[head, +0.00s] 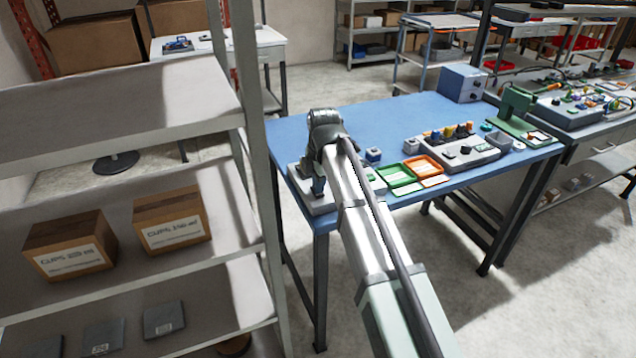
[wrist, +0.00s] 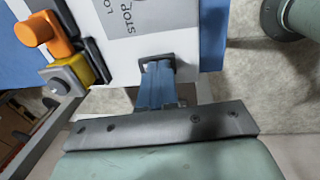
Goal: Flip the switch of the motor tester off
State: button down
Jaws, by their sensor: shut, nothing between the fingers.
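A pale box (head: 322,207) stands at the near left corner of the blue table, partly covered by my arm; it looks like the motor tester, though no name is readable. My gripper (head: 318,191) points down over this box. In the wrist view the blue fingers of my gripper (wrist: 157,70) are shut and empty, with their tips at a small dark frame (wrist: 146,59) in the panel, perhaps the switch. Its lever position is hidden. Contact cannot be told.
An orange knob (wrist: 34,30) and a grey button block (wrist: 62,86) stick up beside the fingers. Green (head: 396,175) and orange-red (head: 424,165) trays lie right of my arm. A knobbed box (head: 462,153) stands farther right. The blue table's back middle is clear. A shelf (head: 120,115) stands left.

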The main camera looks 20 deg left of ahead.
notch_tip(320, 180, up, 14)
jog(key=s+d, duration=0.1)
jog(key=shift+s+d, duration=0.15)
jog(key=shift+d, duration=0.05)
dwell(0.5)
jog(key=shift+w+a, duration=0.5)
jog(key=shift+w, duration=0.05)
